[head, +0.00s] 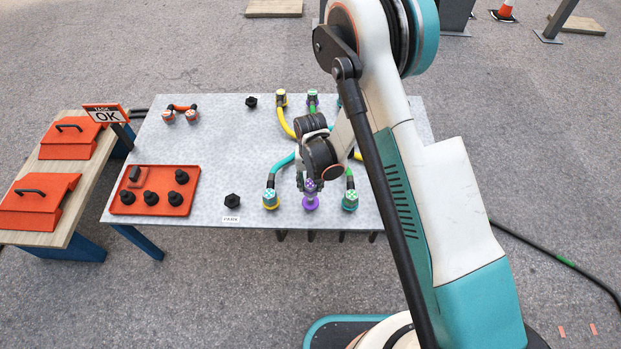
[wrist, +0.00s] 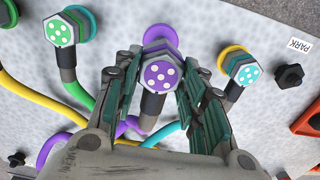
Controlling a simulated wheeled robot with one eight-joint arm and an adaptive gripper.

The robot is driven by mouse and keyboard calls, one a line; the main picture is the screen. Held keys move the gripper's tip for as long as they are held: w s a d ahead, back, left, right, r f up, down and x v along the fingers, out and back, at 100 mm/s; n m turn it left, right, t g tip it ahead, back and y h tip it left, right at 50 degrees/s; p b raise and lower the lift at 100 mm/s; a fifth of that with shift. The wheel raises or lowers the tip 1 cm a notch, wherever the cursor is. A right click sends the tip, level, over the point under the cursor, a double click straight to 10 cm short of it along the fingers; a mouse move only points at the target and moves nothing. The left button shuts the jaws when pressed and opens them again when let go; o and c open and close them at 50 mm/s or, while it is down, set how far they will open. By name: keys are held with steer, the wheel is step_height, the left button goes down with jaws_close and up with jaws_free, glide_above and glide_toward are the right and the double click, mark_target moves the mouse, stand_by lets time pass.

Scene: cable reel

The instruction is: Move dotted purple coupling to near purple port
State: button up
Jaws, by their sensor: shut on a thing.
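The dotted purple coupling (wrist: 158,76) shows its purple face with white dots in the wrist view, with a dark body and a purple cable below. My gripper (wrist: 157,66) has its fingers on both sides of the coupling and is shut on it. In the head view my gripper (head: 310,178) is at the near edge of the table, with the coupling's purple face (head: 310,186) showing. The purple port (wrist: 160,36) is right behind the coupling; it also shows in the head view (head: 310,204). I cannot tell whether the coupling is seated in it.
A green dotted coupling (wrist: 61,33) and a cyan dotted coupling (wrist: 245,71) sit at the ports on either side. A black park post (head: 232,201) and a red tray (head: 154,190) with black caps are to the left. Yellow and green couplings line the far edge.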

mark_target(310, 183)
steer(key=shift+f, duration=1.3)
steer(key=shift+f, duration=0.1)
steer(key=shift+f, duration=0.4)
steer(key=shift+f, duration=0.1)
steer(key=shift+f, duration=0.8)
stand_by(0.7)
steer(key=shift+r+p, duration=1.05)
steer(key=shift+r, duration=1.95)
